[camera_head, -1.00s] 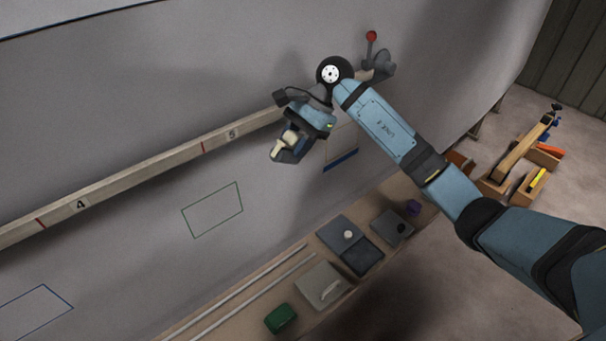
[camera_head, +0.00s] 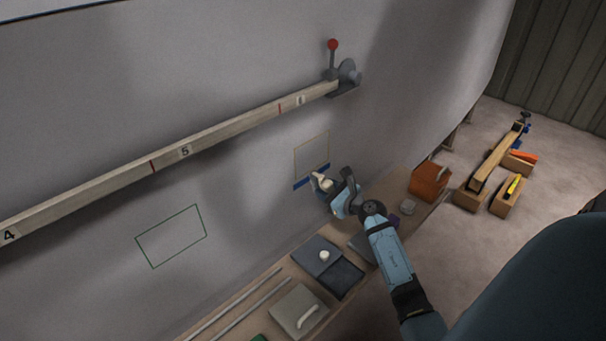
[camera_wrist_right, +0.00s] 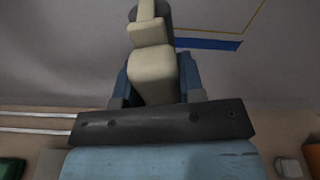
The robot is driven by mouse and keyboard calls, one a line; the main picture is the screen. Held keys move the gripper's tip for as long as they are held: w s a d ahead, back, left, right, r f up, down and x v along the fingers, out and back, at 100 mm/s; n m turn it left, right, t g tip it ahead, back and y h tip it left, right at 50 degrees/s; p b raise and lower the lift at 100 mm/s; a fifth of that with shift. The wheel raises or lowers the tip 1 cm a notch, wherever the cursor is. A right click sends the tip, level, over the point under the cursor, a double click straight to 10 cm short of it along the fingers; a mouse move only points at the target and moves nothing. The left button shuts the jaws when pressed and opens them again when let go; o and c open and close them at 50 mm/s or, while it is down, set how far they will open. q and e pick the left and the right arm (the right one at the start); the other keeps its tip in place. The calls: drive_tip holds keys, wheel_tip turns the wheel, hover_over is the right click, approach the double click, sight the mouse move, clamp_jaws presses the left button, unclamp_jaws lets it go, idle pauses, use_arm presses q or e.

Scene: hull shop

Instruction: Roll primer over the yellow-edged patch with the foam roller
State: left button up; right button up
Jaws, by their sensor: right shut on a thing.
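The yellow-edged patch (camera_head: 312,152) is a thin outline on the grey hull, with a blue strip (camera_head: 303,184) along its lower edge; its inside looks grey like the hull. My right gripper (camera_head: 333,190) is just below and right of the patch, shut on a cream-handled tool (camera_head: 322,182), apparently the foam roller. In the wrist view the cream handle (camera_wrist_right: 153,75) stands between the jaws with a dark grey part at its far end; the roller's foam cannot be made out. The blue strip (camera_wrist_right: 208,43) shows beyond it at the right. My left gripper is not in view.
A numbered batten (camera_head: 220,136) runs across the hull to a red-knobbed lever clamp (camera_head: 344,78). A green-edged patch (camera_head: 172,236) lies left. Below, a plank holds a dark tray (camera_head: 334,278) and a grey lidded box (camera_head: 299,312). An orange-brown box (camera_head: 428,181) stands right.

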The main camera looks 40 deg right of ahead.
drive_tip(key=shift+d+f, duration=0.1)
drive_tip(key=shift+f, duration=0.1)
drive_tip(key=shift+w, duration=0.25)
drive_tip(key=shift+w+a+b, duration=0.15)
drive_tip(key=shift+w+b, duration=0.05)
drive_tip(key=shift+w, duration=1)
drive_tip(key=shift+w+a+b, duration=0.1)
drive_tip(key=shift+w+b, duration=0.1)
drive_tip(key=shift+w, duration=1.25)
drive_tip(key=shift+o, duration=0.5)
drive_tip(key=shift+c, duration=0.7)
drive_tip(key=shift+f, duration=0.1)
drive_tip(key=shift+w+a, duration=0.1)
drive_tip(key=shift+w, duration=0.8)
